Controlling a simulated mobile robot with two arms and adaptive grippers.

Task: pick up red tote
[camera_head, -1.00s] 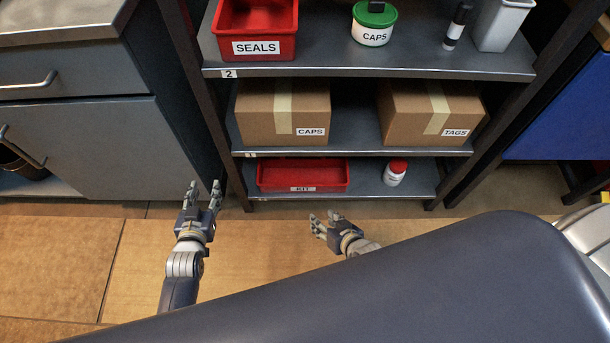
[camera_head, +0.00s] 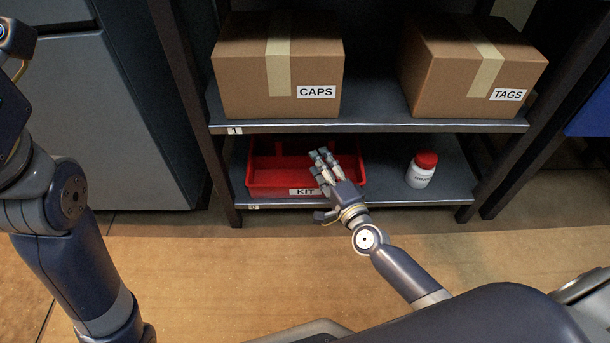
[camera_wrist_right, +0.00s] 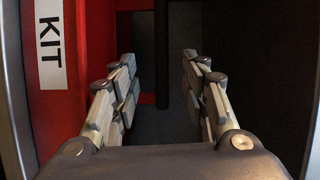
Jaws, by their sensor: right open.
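The red tote (camera_head: 265,178) with a white KIT label sits on the lowest shelf, left side, in the head view. In the right wrist view the tote's red wall (camera_wrist_right: 75,85) and label are at the left, close by. My right gripper (camera_head: 321,163) is at the front right part of the tote and hides some of it. In the right wrist view the right gripper (camera_wrist_right: 160,80) has its fingers apart with nothing between them. Whether a finger touches the tote cannot be told. My left arm is at the left edge; its fingers are out of view.
A white bottle with a red lid (camera_head: 422,170) stands to the right on the same shelf. The shelf above (camera_head: 375,126) holds a CAPS box (camera_head: 245,85) and a TAGS box (camera_head: 440,75). Rack posts bound both sides. The floor (camera_head: 240,270) in front is clear.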

